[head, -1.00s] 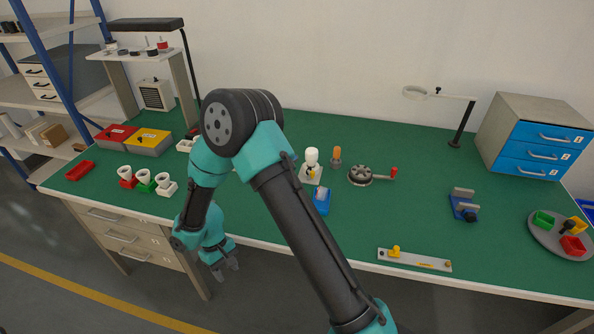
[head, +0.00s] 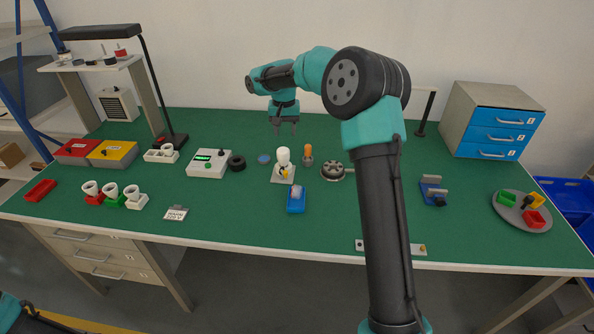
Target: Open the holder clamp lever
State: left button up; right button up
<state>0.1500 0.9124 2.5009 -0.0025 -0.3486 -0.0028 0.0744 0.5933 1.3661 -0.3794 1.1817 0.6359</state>
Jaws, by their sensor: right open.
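The holder (head: 290,180) is a small pale base on the green table, with a white bulb (head: 283,156) standing upright in it. A small yellow part, which looks like the clamp lever (head: 285,174), shows at the front of the holder; its exact position is too small to tell. My right gripper (head: 286,131) points down with its fingers apart and empty. In the picture it is just above and behind the bulb, apart from it. Of my left arm only a piece shows at the bottom left corner; its gripper is out of view.
A blue box (head: 296,201) stands in front of the holder, and an orange-topped piece (head: 308,154) stands right of it. A round metal fixture (head: 332,171) is farther right, partly near my right arm. A control box (head: 209,163) and a black ring (head: 236,163) are left.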

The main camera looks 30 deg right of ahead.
jog(key=shift+a, duration=0.1)
jog(key=shift+f, duration=0.15)
send_near(285, 171)
notch_tip(285, 171, down, 9)
jog(key=shift+s+f, duration=0.1)
jog(key=shift+f, duration=0.1)
dwell(0.5)
grip_shut()
dwell(0.5)
